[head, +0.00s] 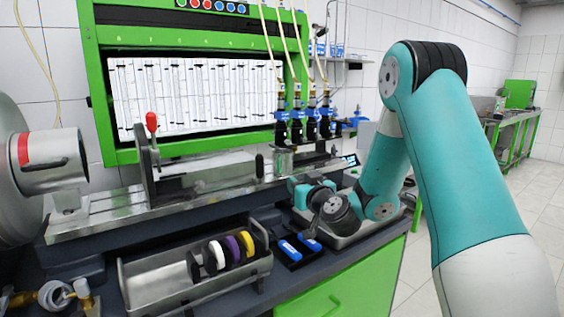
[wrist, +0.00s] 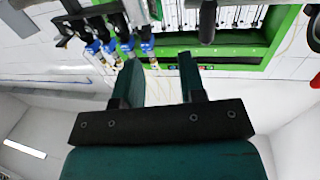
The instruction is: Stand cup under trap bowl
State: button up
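A small grey, see-through-looking cup (head: 282,162) stands on the metal rail, below the leftmost of several hanging units with blue clips and black bottoms (head: 281,132). I cannot tell which part is the trap bowl. My gripper (head: 294,184) is low in front of the rail, close to the cup. In the wrist view, my gripper's two teal fingers (wrist: 160,62) stand apart with nothing seen between them. A grey shape, probably the cup (wrist: 153,9), shows at the top edge beyond the fingertips. Whether the fingers reach around it is unclear.
A clamp with a red knob (head: 151,122) and a black handle (head: 259,166) are on the rail to the left. A metal tray (head: 150,272) holds several coloured discs. A dark tray with blue items (head: 290,250) lies in front. The green panel (head: 95,60) rises behind.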

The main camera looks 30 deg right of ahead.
jog(key=p, duration=0.8)
send_near(282, 159)
jog(key=a, duration=0.2)
jog(key=w+p, duration=0.5)
jog(key=w, duration=0.2)
jog(key=shift+d+f, duration=0.35)
jog(key=shift+d, duration=0.1)
grip_shut()
